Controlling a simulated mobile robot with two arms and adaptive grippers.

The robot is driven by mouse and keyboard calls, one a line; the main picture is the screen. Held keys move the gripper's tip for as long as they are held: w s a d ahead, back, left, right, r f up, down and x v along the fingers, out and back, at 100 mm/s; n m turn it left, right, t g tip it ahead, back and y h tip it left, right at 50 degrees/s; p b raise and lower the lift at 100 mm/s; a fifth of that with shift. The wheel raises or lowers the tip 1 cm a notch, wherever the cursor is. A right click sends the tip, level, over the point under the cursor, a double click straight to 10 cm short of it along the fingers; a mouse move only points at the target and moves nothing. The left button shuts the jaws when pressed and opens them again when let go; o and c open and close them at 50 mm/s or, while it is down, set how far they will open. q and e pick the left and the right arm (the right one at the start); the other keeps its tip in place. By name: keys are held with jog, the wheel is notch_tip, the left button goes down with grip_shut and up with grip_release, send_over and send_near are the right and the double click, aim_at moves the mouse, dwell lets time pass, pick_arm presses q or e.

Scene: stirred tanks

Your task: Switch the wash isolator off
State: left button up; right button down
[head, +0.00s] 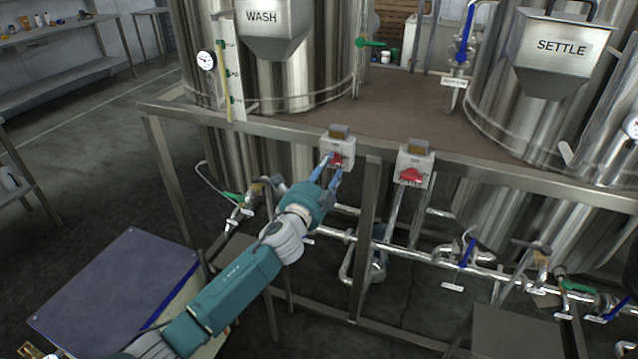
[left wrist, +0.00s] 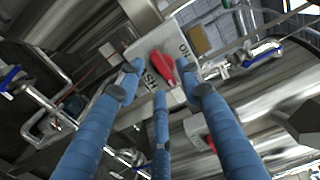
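The left isolator (head: 343,144), a light grey box with a red rotary handle, is on the frame rail below the tank marked WASH (head: 263,17). My left gripper (head: 333,171) reaches it from the front and hides part of the handle. In the left wrist view, the red handle (left wrist: 161,67) lies between the spread blue fingertips (left wrist: 159,75), with gaps beside it, so the gripper looks open. "ON" shows on the grey face (left wrist: 143,47); a lower label is partly covered. My right gripper is not in view.
A frame post (head: 366,235) stands between the two isolators. Pipes and valves (head: 420,258) run below. A blue-topped box (head: 120,285) stands at the lower left.

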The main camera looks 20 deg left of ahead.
pick_arm(q)
jog(key=s, duration=1)
jog(key=shift+a, duration=0.15)
jog(key=shift+w, duration=0.1)
jog(key=s+a+f+n+g+y, duration=0.1)
jog(key=s+a+f+n+g, duration=0.15)
jog(key=f, duration=0.95)
jog(key=s+a+f+n+g, duration=0.1)
jog(key=s+f+n+g, duration=0.15)
jog(key=f, duration=0.95)
jog(key=s+a+f+n+g, duration=0.1)
jog(key=s+f+g, duration=0.1)
jog(key=s+f, duration=0.45)
jog(key=s+f+n+g, duration=0.15)
jog(key=s+f, duration=0.25)
jog(key=f, duration=0.6)
jog(key=s+d+f+n+g, duration=0.1)
jog(key=s+f, duration=0.6)
jog(key=s, duration=0.7)
jog(key=s+d+f+n+g, duration=0.1)
jog(key=s+f+n+g, duration=0.3)
jog(key=s+f, duration=0.4)
jog(key=s+d+f+n+g, duration=0.2)
jog(key=s+f, duration=0.6)
jog(key=s, duration=1.2)
jog(key=shift+s+n+g, duration=0.35)
jog(key=shift+n+g, duration=0.4)
jog(key=shift+n, duration=0.1)
